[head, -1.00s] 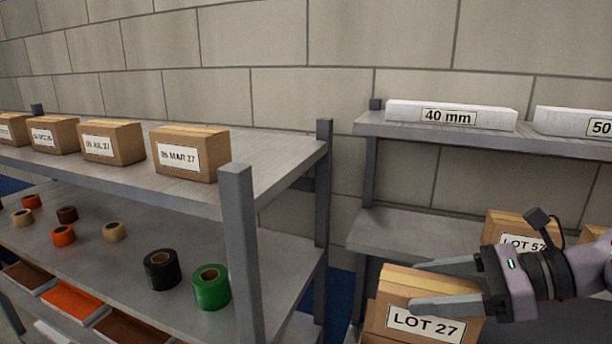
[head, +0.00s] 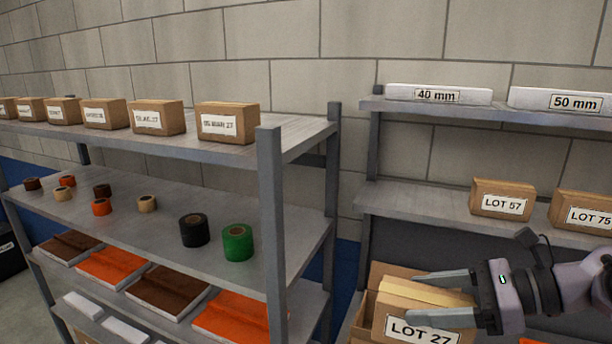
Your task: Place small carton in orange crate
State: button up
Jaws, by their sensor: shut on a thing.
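My gripper (head: 448,296) is at the lower right of the head view, shut on a small brown carton (head: 428,307) labelled LOT 27. One finger lies along the far side of the carton and one along the near side. The carton is roughly upright, and its lower part is cut off by the bottom edge of the picture. No orange crate shows clearly. A sliver of orange (head: 531,341) is at the bottom edge, too small to tell what it is.
Brown cartons labelled LOT 57 (head: 502,200) and LOT 75 (head: 584,211) stand on the right rack's middle shelf (head: 400,200). Another brown box (head: 381,274) is partly hidden behind the held carton. The left rack's post (head: 271,220) stands left of my gripper.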

jog(key=w+a+f+m+t+b, duration=0.1)
jog(key=f+b, duration=0.9)
jog(key=f, duration=1.3)
jog(key=w+a+f+m+t+h+b, duration=0.1)
jog(key=w+a+f+b, duration=0.2)
jog(key=f+b, duration=0.7)
notch_tip(320, 180, down, 13)
jog(key=shift+a+r+m+t+h, duration=0.15)
jog(key=shift+a+m+t+h, duration=0.15)
jog(key=shift+a, duration=0.25)
